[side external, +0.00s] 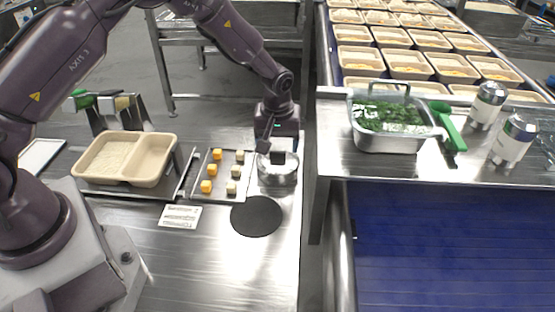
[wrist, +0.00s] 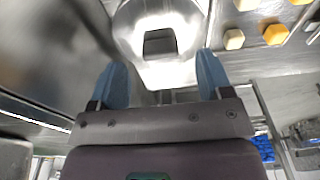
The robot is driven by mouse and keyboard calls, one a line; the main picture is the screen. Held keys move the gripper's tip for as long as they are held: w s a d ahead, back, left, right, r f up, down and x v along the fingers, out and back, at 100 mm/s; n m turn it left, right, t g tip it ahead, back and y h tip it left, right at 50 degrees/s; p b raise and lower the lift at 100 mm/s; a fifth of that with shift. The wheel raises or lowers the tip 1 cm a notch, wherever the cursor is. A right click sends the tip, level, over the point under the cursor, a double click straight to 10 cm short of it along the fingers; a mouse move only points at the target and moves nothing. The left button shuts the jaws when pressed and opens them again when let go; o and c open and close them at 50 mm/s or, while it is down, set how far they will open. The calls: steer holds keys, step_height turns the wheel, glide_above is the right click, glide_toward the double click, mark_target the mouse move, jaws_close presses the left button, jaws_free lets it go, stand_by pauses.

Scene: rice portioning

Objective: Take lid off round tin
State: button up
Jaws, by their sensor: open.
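The round tin (side external: 277,177) is shiny metal and stands on the steel table at the right end of the small cube tray. Its lid (wrist: 185,22) shows in the wrist view as a round metal top with a dark square knob (wrist: 160,43). The knob also shows in the side view (side external: 278,158). My gripper (side external: 277,147) is just above the tin, pointing down. In the wrist view its two blue fingers (wrist: 162,68) are apart, with the knob ahead between their lines. Whether a finger touches the knob or lid cannot be told.
A tray of orange and pale cubes (side external: 204,196) lies left of the tin. A black round mat (side external: 257,216) lies in front. A two-part rice container (side external: 150,160) stands further left. A pan of greens (side external: 390,143) and two shakers (side external: 487,105) stand on the right shelf.

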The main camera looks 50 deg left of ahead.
mark_target(278, 157)
steer(key=shift+a+f, duration=0.15)
steer(key=shift+f, duration=1.1)
steer(key=c, duration=1)
steer(key=shift+r, duration=0.15)
